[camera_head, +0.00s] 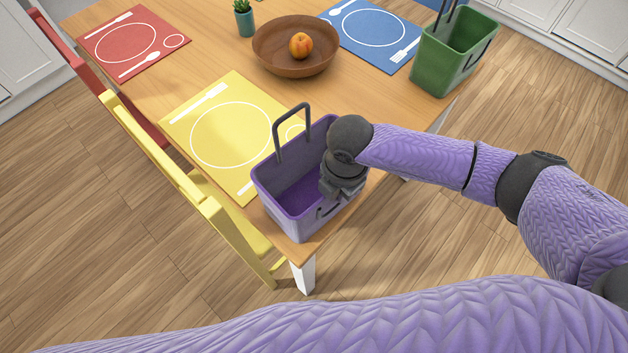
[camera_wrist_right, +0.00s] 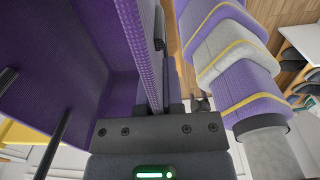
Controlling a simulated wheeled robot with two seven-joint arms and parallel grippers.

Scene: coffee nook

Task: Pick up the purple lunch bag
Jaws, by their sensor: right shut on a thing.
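The purple lunch bag (camera_head: 285,190) is an open-topped box near the front corner of the wooden table. One dark handle stands up on its far left side. My right gripper (camera_head: 335,200) reaches down over its right wall and is shut on that wall. In the right wrist view, the bag's purple wall (camera_wrist_right: 138,50) runs between the fingers of my right gripper (camera_wrist_right: 160,100), with the bag's inside at left. The fingertips are partly hidden in the head view. My left gripper is not in view.
A yellow placemat (camera_head: 203,118) lies just beyond the bag, and a yellow chair (camera_head: 190,190) stands at left. A brown bowl (camera_head: 270,62) with a peach (camera_head: 301,45), a green basket (camera_head: 428,77), a red placemat (camera_head: 95,45), a blue placemat (camera_head: 350,40) and a small plant (camera_head: 244,22) are farther back.

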